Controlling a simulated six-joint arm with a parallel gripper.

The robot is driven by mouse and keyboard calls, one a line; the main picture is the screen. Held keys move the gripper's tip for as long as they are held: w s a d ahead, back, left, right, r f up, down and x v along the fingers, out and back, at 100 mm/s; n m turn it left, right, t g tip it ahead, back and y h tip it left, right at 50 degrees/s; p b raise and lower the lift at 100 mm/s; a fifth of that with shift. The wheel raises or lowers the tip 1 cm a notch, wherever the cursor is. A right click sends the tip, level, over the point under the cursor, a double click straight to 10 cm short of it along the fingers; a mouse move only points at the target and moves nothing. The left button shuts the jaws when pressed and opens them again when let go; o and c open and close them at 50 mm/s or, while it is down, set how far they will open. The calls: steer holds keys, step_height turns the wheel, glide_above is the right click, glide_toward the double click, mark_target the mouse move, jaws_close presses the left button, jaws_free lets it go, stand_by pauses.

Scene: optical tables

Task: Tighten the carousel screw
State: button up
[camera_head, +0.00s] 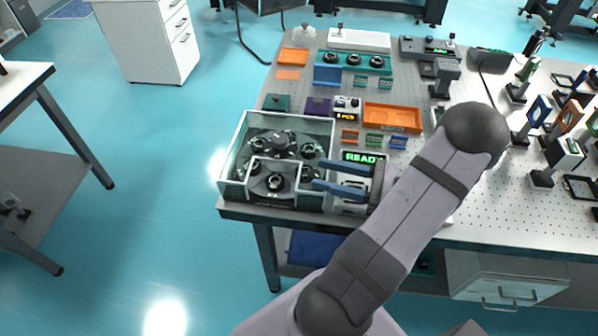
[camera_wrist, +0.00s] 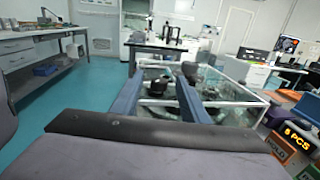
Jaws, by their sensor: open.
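The dark round carousel (camera_head: 262,151) sits inside a clear-walled case (camera_head: 233,160) at the table's front left corner and carries several black round parts. A dark knob (camera_head: 281,138) rises near its middle; I cannot tell for sure that this is the screw. My gripper (camera_head: 317,174) is open and empty, its two blue fingers pointing left at the case's right side. In the wrist view my gripper (camera_wrist: 159,77) has its fingers apart, with the carousel between and beyond them. A dark knob (camera_wrist: 189,71) shows by the right finger's tip. Contact cannot be made out.
A green READY display (camera_head: 364,157) stands right of the case, beside my fingers. An orange tray (camera_head: 392,117), a purple block (camera_head: 318,106) and small coloured parts lie behind. Optical mounts (camera_head: 541,108) crowd the right. Bare perforated tabletop lies right of my arm.

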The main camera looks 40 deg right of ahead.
steer(key=shift+w+a+f, duration=0.25)
steer(key=shift+w+a, duration=0.1)
steer(key=shift+w, duration=0.1)
steer(key=shift+p+x, duration=1.1)
steer(key=shift+x, duration=2.05)
steer(key=shift+f, duration=0.1)
steer(key=shift+c, duration=0.6)
jaws_close()
